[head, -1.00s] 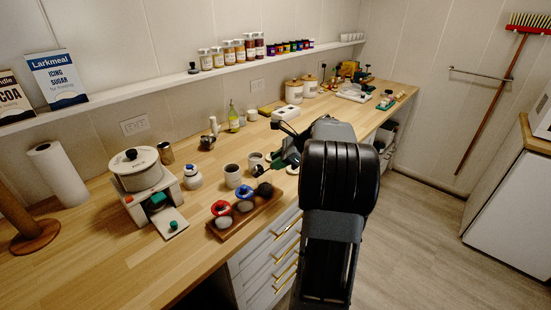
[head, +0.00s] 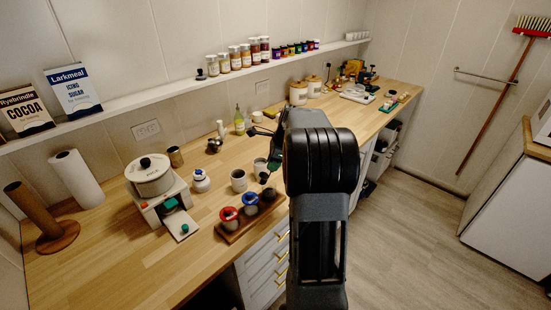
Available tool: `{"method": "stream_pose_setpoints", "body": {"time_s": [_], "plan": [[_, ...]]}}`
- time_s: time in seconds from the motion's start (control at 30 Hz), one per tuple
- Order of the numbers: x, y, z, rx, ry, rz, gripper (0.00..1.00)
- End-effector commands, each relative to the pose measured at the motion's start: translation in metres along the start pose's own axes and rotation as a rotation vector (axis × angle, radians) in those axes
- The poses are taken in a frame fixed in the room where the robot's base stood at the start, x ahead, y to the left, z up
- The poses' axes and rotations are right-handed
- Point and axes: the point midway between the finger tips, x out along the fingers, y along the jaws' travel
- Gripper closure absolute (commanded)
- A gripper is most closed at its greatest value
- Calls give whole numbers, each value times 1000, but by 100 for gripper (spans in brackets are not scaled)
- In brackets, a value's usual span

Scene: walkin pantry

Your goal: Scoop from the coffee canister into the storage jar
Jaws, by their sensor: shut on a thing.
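My gripper (head: 269,165) is small and partly hidden behind my own arm, low over the counter by the grey cups. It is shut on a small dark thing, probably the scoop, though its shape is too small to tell. One grey cup (head: 238,181) stands left of it, another (head: 260,168) right beside it. A wooden rack (head: 229,238) below holds small jars with a red (head: 228,213), a blue (head: 250,198) and a dark top. Two pale canisters with wooden lids (head: 298,92) stand farther back. I cannot tell which vessels are the coffee canister and storage jar.
A green bottle (head: 239,122) stands behind. Counter (head: 110,255) is bare at front left; drawers (head: 268,260) lie below its edge.

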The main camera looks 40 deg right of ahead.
Motion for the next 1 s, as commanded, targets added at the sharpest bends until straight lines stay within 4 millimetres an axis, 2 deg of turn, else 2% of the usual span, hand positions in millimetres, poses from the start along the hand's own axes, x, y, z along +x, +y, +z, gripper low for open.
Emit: {"method": "stream_pose_setpoints", "body": {"time_s": [0.03, 1.0], "plan": [[-5, -1, 3, -3, 15, 3, 100], [-7, -6, 26, -2, 308, 78, 100]]}}
